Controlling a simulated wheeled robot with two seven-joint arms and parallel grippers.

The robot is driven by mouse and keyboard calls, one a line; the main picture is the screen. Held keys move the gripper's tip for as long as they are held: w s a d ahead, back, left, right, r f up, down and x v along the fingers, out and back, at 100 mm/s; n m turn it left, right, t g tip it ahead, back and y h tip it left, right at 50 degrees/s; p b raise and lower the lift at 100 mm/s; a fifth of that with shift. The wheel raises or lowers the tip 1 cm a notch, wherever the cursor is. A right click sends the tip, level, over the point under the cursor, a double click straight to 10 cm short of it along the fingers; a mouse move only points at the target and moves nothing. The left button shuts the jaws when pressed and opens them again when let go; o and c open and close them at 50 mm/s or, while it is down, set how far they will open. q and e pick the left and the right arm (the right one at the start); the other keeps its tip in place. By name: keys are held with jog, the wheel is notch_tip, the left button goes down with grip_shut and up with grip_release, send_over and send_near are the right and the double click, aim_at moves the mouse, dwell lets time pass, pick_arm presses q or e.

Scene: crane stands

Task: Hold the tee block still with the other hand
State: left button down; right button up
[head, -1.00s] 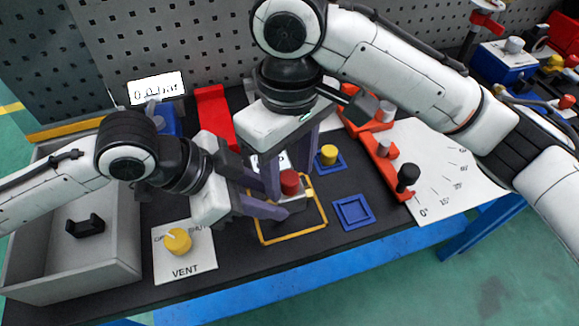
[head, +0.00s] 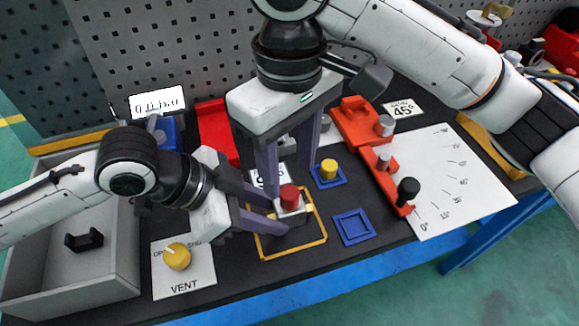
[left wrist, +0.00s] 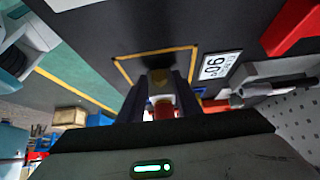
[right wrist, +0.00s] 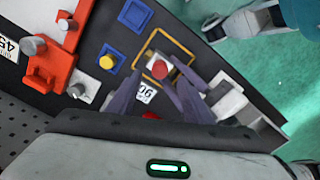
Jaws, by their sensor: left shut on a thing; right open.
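The tee block (head: 291,212) is a small pale block with a red cap (head: 289,191), standing inside a yellow outline on the dark bench. My left gripper (head: 279,217) reaches in low from the left and is shut on the block. The left wrist view shows the red cap (left wrist: 164,108) between its fingers. My right gripper (head: 289,181) points down from above, open, its fingers spread behind and above the block. I cannot tell whether they touch it. The red cap also shows in the right wrist view (right wrist: 159,69).
A yellow knob (head: 328,169) sits in a blue square; another blue square (head: 353,227) is empty. A red fixture (head: 389,174) with a black knob and an angle sheet (head: 453,178) lie right. A VENT plate (head: 185,279) and grey tray (head: 123,270) are left.

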notch_tip(320, 180, up, 12)
dwell(0.7)
pick_arm(q)
jog(key=c, duration=1.2)
grip_release()
